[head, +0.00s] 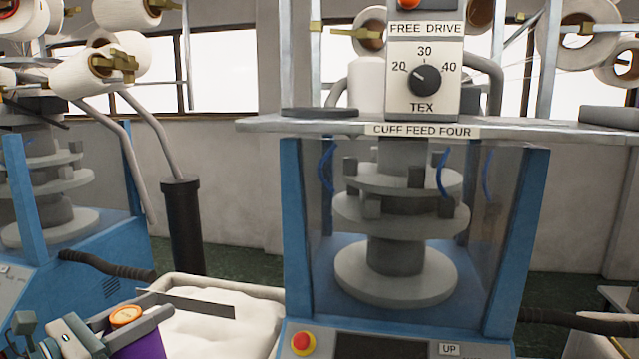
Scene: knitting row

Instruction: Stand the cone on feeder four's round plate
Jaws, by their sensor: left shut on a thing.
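The purple cone (142,346) with an orange top (126,314) is at the lower left of the head view. My left gripper (128,328) is shut on it, and the lower part of the cone is cut off by the frame edge. A dark round plate (319,113) lies on the grey shelf (270,126), left of the label reading CUFF FEED FOUR (423,131). Nothing stands on this plate. The held cone is well below and left of the plate, apart from it. My right gripper is not in view.
A dial box (424,65) marked FREE DRIVE stands on the shelf right of the plate, with a pale cone (365,85) partly behind it. A bin of white material (205,325) lies below. Yarn cones (92,70) on holders hang at upper left.

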